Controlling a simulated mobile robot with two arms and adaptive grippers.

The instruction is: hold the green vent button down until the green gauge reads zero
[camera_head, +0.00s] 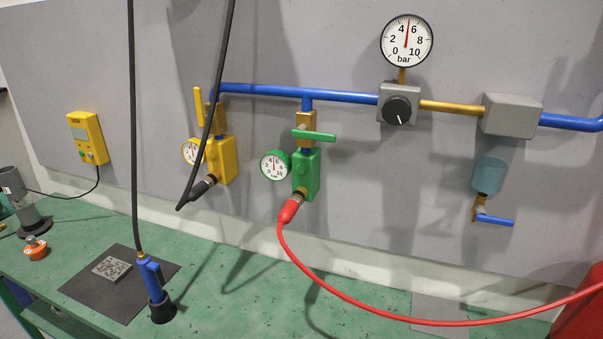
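The green valve block (309,172) is mounted on the grey wall below the blue pipe. The green gauge (275,165) sits at its left side; its dial is small, and its needle points roughly upward, away from zero. A green lever (314,135) lies crosswise above the block. The vent button is too small to single out clearly on the block. A red hose (352,298) is joined to the block's lower end by a red connector (289,210). Neither of my grippers is in view, and nothing touches the green block from the front.
A yellow valve block (222,160) with its own gauge is to the left, with a black hose. A large gauge (407,41) reads about 5 bar. A blue tool (154,285) stands on the green bench (225,300). The bench below the green block is mostly clear.

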